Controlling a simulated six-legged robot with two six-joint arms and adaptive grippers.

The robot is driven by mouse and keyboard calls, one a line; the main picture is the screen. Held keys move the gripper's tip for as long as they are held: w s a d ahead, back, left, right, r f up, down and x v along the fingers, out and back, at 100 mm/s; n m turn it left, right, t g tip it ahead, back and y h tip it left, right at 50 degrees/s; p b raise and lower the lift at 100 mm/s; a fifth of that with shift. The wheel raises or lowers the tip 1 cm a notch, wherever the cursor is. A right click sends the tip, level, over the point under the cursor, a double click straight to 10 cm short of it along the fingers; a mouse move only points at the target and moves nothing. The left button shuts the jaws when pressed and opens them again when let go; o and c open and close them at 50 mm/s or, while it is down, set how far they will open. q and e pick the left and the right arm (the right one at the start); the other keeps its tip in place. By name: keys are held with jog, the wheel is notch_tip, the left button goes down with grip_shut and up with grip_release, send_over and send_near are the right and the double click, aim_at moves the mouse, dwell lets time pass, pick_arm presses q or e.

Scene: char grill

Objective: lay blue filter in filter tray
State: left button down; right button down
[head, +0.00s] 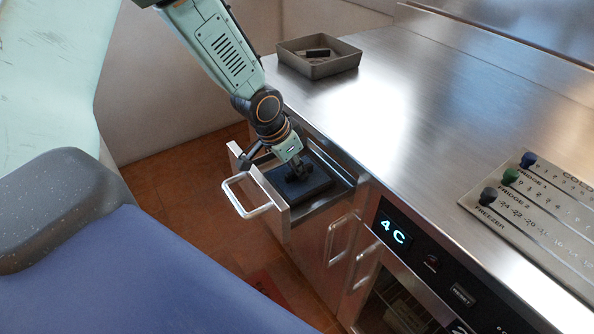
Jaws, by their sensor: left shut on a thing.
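The blue filter (308,190) shows as a flat, dark, blue-black square slab. It lies within the walls of the pulled-out steel drawer, which appears to be the filter tray (328,205). My left gripper (297,172) reaches down into the drawer from above and is shut on the filter at its upper side. The fingertips are small and dark against the slab, and part of the slab is hidden by them. I cannot tell whether the slab rests fully on the drawer floor. My right gripper is not in view.
The drawer's front handle (246,197) sticks out to the left. A grey open bin (319,67) with a dark block in it stands at the counter's back left. The steel counter (430,100) is mostly clear. A panel with knobs (540,205) lies at the right.

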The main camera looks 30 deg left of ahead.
pick_arm(q)
jog(key=shift+f, duration=0.1)
jog(key=c, duration=1.4)
grip_release()
jog(key=shift+f, duration=0.1)
jog(key=shift+o, duration=0.2)
jog(key=shift+r, duration=0.35)
jog(key=shift+p+v, duration=0.85)
jog(key=shift+v, duration=0.5)
jog(key=v, duration=0.9)
jog(key=shift+p, duration=0.45)
jog(key=shift+s, duration=0.15)
